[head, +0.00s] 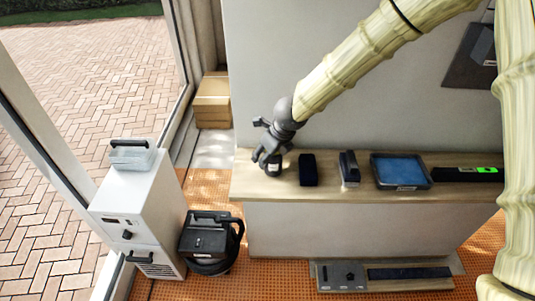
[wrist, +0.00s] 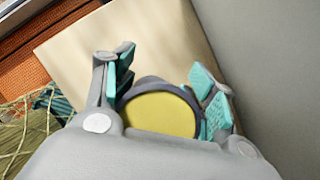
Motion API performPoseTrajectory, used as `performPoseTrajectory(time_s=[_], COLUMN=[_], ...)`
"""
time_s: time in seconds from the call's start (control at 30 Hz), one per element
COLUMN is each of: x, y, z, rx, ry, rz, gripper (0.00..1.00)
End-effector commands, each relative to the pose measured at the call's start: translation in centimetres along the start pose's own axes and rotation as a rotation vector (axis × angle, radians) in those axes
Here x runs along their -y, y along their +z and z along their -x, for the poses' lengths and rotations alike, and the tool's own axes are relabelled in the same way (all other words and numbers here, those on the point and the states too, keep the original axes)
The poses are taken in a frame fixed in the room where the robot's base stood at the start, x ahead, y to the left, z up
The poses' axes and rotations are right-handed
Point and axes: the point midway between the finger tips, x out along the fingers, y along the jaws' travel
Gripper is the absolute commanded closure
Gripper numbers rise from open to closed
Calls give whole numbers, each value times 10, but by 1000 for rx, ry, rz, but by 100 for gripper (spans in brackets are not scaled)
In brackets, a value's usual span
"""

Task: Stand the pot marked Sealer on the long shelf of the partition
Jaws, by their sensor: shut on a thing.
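My gripper (head: 270,158) is at the left end of the long wooden shelf (head: 262,187) of the partition (head: 300,226). It is shut on a small dark pot (head: 274,170) with a pale label, whose writing is too small to read. In the wrist view, the pot's round yellow top (wrist: 160,113) with a dark rim sits between the teal pads of my gripper (wrist: 165,90). The pale shelf top (wrist: 130,38) lies beneath. The pot looks upright and at or just over the shelf; I cannot tell whether it touches.
On the shelf, to the right of the pot, stand a dark block (head: 308,170), a grey-black tool (head: 349,168), a blue tray (head: 400,171) and a black level (head: 467,174) with a green patch. A white cabinet (head: 140,215) and a black vacuum (head: 208,240) stand left on the orange floor.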

Motion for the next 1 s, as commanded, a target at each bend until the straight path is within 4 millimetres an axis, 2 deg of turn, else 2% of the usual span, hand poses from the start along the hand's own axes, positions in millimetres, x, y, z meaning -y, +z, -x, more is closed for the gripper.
performPoseTrajectory(time_s=[0.33,0.37,0.47,0.5,0.8,1.0], x=[0,0,0,0,0,0], y=[-1,0,0,0,0,0], z=[-2,-2,-1,-1,-1,7], rx=[1,1,0,0,0,2], ry=[0,0,0,0,0,0], rz=[-1,-1,0,0,0,-1], gripper=[74,38,20,18,18,18])
